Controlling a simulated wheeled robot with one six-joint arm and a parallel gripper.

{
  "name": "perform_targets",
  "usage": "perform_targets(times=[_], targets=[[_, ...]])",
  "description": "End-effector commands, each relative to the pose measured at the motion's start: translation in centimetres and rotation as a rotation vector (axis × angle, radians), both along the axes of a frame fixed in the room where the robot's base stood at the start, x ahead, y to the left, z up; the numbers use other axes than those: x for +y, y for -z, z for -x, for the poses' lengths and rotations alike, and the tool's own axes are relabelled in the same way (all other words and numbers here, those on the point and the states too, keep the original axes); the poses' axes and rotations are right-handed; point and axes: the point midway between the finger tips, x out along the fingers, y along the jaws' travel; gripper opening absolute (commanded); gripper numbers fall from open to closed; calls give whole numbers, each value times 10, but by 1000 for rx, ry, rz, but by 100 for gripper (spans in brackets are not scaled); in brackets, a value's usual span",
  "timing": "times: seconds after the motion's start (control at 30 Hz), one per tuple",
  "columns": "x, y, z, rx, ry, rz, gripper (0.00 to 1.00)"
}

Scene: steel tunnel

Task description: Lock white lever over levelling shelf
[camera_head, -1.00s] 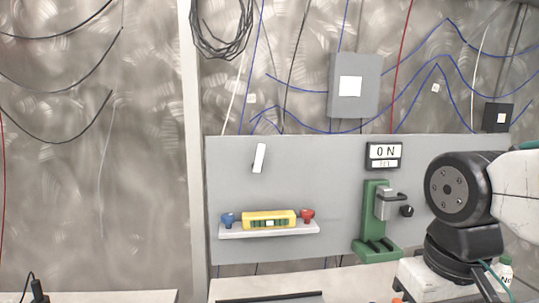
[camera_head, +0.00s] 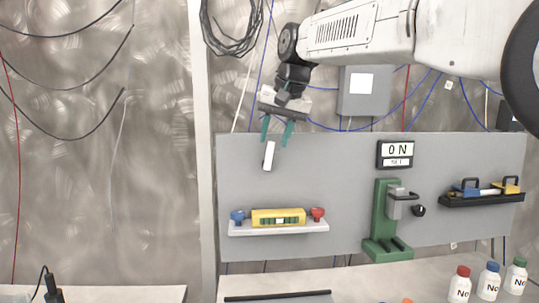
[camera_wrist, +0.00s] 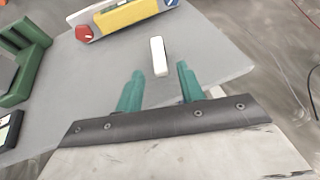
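The white lever (camera_head: 269,155) sits on the grey panel (camera_head: 350,165), up and to the left, above the levelling shelf (camera_head: 280,229). It stands nearly upright with a slight tilt. The shelf bears a yellow level (camera_head: 278,217) between a blue knob (camera_head: 237,217) and a red knob (camera_head: 318,214). My gripper (camera_head: 277,138) is at the panel's top edge, just above the lever. Its teal fingers are apart and nothing is between them in the head view. In the wrist view the lever (camera_wrist: 158,56) shows beyond and between the open fingertips (camera_wrist: 160,76).
A green press-like device (camera_head: 382,220) stands right of the shelf, under an ON sign (camera_head: 395,154). A black shelf (camera_head: 482,198) with blue and yellow items is at the right. Several bottles (camera_head: 489,281) stand on the bench. A grey box (camera_head: 364,92) hangs above the panel.

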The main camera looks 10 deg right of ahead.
Motion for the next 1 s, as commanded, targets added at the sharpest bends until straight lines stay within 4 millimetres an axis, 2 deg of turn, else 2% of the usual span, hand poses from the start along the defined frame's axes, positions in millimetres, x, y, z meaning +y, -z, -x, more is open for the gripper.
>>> perform_targets(times=[0.1,0.3,0.47,0.7,0.73,0.83,0.87,1.0], targets=[[4,20,-8,3,-1,1,38],[10,44,-18,2,-1,1,38],[12,52,-22,0,-1,1,38],[12,53,-22,0,-1,1,38],[12,53,-22,0,-1,1,33],[12,53,-22,-1,0,1,5],[12,53,-22,-1,0,1,0],[12,53,-22,-1,-1,6,0]])
